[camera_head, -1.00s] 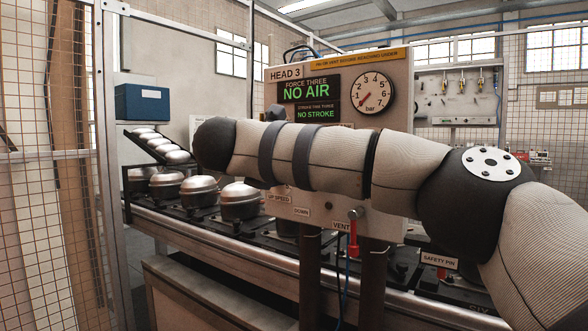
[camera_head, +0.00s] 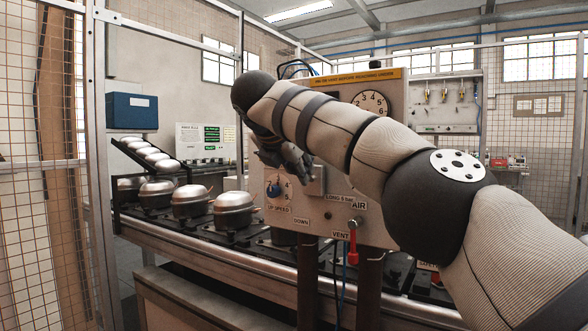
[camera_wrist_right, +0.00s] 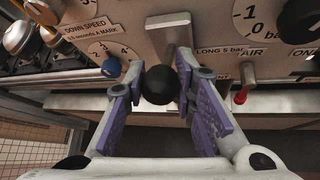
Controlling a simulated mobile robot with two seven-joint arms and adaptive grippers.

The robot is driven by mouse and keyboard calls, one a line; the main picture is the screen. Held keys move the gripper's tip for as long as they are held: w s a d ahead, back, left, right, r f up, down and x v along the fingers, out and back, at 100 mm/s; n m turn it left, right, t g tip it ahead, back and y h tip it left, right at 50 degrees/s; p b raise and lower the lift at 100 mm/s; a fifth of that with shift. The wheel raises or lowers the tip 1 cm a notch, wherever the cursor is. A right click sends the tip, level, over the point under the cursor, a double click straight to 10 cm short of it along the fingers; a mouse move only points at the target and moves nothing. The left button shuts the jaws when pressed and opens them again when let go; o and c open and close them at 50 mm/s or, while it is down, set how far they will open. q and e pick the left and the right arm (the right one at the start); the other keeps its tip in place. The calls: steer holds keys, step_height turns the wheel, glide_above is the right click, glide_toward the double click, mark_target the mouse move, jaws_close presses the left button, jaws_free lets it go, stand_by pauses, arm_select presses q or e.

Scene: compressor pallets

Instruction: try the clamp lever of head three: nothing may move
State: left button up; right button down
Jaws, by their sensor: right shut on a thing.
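The head three panel (camera_head: 385,220) stands ahead of me, its upper part largely behind my right arm. In the right wrist view a grey lever (camera_wrist_right: 168,38) with a black ball knob (camera_wrist_right: 158,86) sticks out from the panel; no label naming it shows. My right gripper (camera_wrist_right: 161,78) is shut on the ball knob, with its purple-padded fingers on either side. In the head view the right gripper (camera_head: 296,163) is at the left part of the panel, and its fingertips are partly hidden. My left gripper is not in view.
A blue knob (camera_head: 273,190) sits left of the gripper. A red vent lever (camera_head: 352,246) hangs low on the panel. Metal compressor shells (camera_head: 234,208) stand along the conveyor on the left. Mesh fencing (camera_head: 45,230) closes the left side.

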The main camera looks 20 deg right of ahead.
steer(key=shift+d+r, duration=0.1)
steer(key=shift+r, duration=0.15)
steer(key=c, duration=1.3)
jaws_free()
steer(key=shift+f, duration=0.1)
steer(key=shift+s, duration=0.1)
steer(key=v, duration=1.2)
